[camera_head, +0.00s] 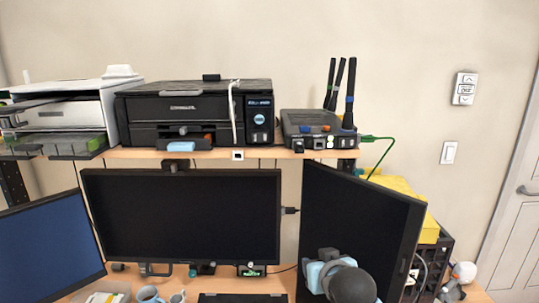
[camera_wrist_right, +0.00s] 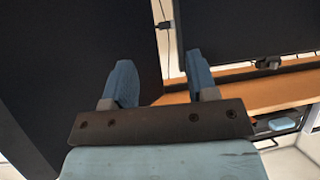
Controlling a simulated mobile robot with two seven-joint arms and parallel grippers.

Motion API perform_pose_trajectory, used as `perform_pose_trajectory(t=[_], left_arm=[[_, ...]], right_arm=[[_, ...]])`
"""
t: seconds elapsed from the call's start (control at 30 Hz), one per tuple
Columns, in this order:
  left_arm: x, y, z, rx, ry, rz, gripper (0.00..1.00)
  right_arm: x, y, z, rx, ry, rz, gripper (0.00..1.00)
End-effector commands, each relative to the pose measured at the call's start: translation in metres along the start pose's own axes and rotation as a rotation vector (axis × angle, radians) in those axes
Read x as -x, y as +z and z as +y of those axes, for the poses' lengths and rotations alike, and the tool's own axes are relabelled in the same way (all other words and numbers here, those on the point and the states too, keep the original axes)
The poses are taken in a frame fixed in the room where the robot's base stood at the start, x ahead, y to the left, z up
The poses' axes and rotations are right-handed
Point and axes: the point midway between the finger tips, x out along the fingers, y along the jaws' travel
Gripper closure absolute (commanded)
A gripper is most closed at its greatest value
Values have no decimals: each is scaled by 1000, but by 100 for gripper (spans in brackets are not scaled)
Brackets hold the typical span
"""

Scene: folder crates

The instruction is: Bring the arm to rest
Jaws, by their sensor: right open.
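My right gripper (camera_wrist_right: 160,80) shows in the right wrist view with its two blue fingers apart and nothing between them. Dark screens lie beyond the fingers on both sides. In the head view, a light blue and dark grey part of my right arm (camera_head: 350,284) stands at the bottom, in front of the right monitor (camera_head: 360,215); the fingers cannot be made out there. My left arm and gripper are not in view.
A middle monitor (camera_head: 180,215) and a left monitor (camera_head: 45,250) stand on the desk. A shelf (camera_head: 215,153) above holds a black printer (camera_head: 180,108) and a router (camera_head: 315,128). A dark crate (camera_head: 437,255) with yellow contents is at the right. Mugs (camera_head: 148,295) stand bottom left.

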Motion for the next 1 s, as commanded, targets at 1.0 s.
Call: perform_pose_trajectory(t=[1.0], left_arm=[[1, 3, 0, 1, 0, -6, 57]], right_arm=[[112, 414, 36, 33, -102, -83, 47]])
